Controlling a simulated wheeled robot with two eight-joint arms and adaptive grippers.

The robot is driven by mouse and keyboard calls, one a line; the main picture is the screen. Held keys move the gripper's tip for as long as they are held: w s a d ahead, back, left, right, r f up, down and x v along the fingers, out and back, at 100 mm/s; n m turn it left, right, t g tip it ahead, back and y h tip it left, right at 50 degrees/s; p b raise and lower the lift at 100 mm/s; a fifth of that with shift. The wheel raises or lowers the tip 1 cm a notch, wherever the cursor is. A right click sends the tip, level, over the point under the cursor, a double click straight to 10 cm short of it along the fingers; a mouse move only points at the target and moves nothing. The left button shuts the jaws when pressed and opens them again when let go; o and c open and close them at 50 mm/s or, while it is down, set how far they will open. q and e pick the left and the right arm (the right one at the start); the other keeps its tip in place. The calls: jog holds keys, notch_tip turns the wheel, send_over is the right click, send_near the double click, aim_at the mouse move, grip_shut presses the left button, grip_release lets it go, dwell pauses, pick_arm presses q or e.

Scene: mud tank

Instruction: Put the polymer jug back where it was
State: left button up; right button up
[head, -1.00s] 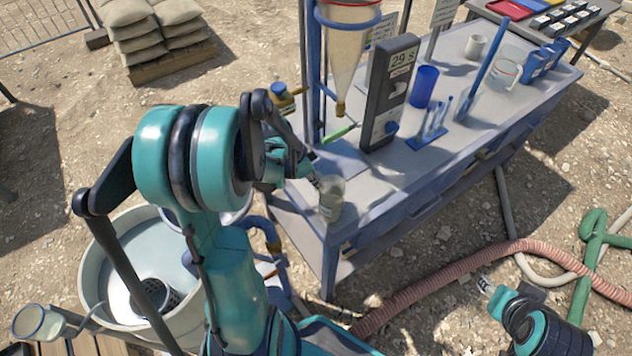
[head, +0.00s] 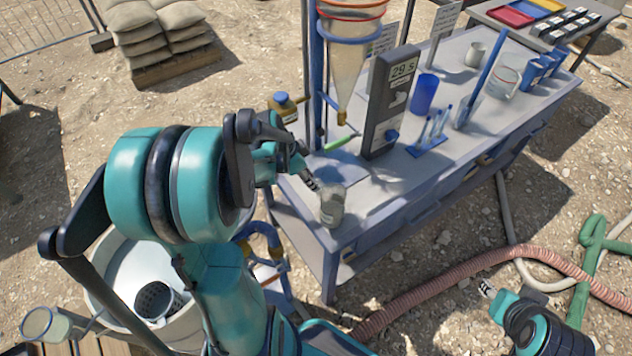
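A clear labelled jar-like vessel (head: 332,205), possibly the polymer jug, stands upright at the near left corner of the blue-grey bench (head: 400,185). My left gripper (head: 312,184) is at its upper left side. Its fingertips are close to the vessel's rim; I cannot tell whether they touch or grip it. A small yellowish bottle with a blue cap (head: 283,106) is behind my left wrist, partly hidden. My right gripper (head: 486,287) is low at the right, over the ground and away from the bench; its fingers are too small to read.
A timer panel (head: 388,105) reading 29 s and a hanging cone (head: 349,65) stand behind the vessel. A blue cup (head: 424,93), a rack (head: 428,148) and a clear jug (head: 504,82) are farther right. A pink hose (head: 440,283) crosses the ground. The bench's front strip is clear.

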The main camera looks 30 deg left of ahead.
pick_arm(q)
jog(key=p+v, duration=0.2)
jog(key=v, duration=0.4)
jog(key=s+d+r+n+t+y, duration=0.1)
jog(key=s+d+r+n, duration=0.2)
jog(key=d, duration=0.5)
jog(key=s+d+r+n+t+y, duration=0.1)
jog(key=s+d+r+n+t, duration=0.1)
jog(key=d, duration=0.6)
jog(key=shift+s+d+r+n+t+y, duration=0.3)
jog(key=shift+s+d+r+n+y, duration=0.1)
jog(key=shift+s+r+n, duration=0.35)
jog(key=shift+f, duration=0.1)
jog(key=shift+f+b, duration=0.4)
jog(key=shift+b, duration=0.2)
